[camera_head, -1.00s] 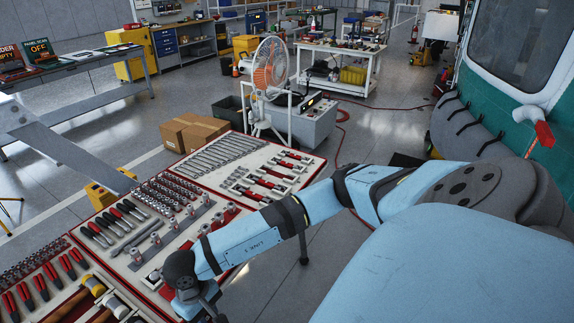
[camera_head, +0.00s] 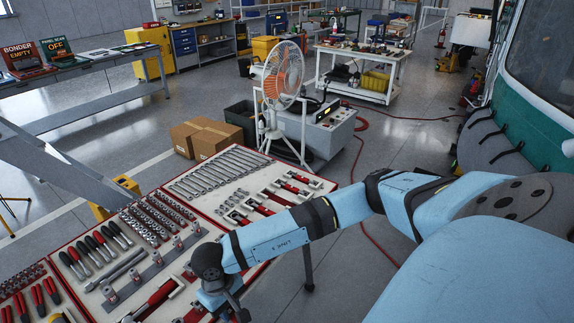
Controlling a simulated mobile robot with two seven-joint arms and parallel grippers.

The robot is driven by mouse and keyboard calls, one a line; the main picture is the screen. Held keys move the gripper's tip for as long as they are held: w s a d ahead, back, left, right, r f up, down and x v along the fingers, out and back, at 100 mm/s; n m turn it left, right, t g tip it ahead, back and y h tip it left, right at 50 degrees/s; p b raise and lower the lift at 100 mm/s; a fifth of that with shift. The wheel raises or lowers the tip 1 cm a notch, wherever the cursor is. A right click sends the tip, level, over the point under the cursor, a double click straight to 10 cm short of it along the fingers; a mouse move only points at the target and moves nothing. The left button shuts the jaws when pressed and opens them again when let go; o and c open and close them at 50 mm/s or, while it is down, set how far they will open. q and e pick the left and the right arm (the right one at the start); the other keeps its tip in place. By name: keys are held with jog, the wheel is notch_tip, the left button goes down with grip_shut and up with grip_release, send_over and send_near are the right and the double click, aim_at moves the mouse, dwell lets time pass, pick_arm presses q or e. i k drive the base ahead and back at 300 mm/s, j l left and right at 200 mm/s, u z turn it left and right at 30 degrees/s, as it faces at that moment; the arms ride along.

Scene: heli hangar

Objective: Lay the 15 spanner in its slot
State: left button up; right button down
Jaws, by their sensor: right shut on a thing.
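A row of silver spanners (camera_head: 218,172) lies side by side in the far part of the large tool board (camera_head: 172,186). I cannot read any sizes there or tell which slot is the 15's. My right gripper (camera_head: 228,306) points down at the bottom edge of the picture, over the near part of the board. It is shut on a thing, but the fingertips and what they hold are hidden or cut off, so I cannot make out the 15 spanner. My left gripper is not in view.
Sockets (camera_head: 155,218), screwdrivers (camera_head: 95,247) and red-handled tools (camera_head: 268,200) fill the board around the spanners. Cardboard boxes (camera_head: 205,138) and a fan (camera_head: 283,75) stand behind it. The teal helicopter (camera_head: 540,130) is at the right. Open floor lies right of the board.

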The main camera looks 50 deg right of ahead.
aim_at(281, 200)
jog(key=i+l, duration=0.1)
jog(key=l, duration=0.35)
jog(key=i+l, duration=0.1)
jog(key=l, duration=0.4)
jog(key=i+l, duration=0.1)
jog(key=l, duration=0.35)
jog(key=i+l, duration=0.1)
jog(key=l, duration=0.35)
